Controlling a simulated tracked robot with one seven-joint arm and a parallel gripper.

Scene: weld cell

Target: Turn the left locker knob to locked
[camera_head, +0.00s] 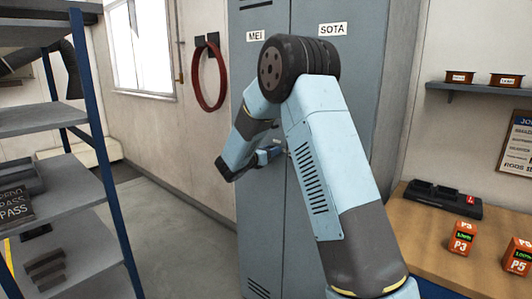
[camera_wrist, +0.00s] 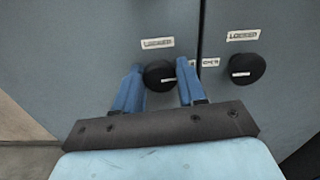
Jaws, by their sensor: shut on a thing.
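The grey locker (camera_head: 262,75) has a left door labelled MEI and a right door labelled SOTA. In the wrist view, the round black left knob (camera_wrist: 157,74) sits between the two blue fingers of my gripper (camera_wrist: 159,82), which is shut on it. A small white mark shows on the right part of the knob's face, partly covered near the finger. A LOCKED label (camera_wrist: 157,42) is above this knob. In the head view my gripper (camera_head: 270,155) reaches the locker front, and my arm hides the knob.
The right knob (camera_wrist: 248,68) is close beside my right finger, with a LOCKED label (camera_wrist: 243,35) above and an OPEN label (camera_wrist: 210,62) to its left. A shelf rack (camera_head: 55,190) stands left, a wooden bench (camera_head: 425,235) right. Floor is clear left of the locker.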

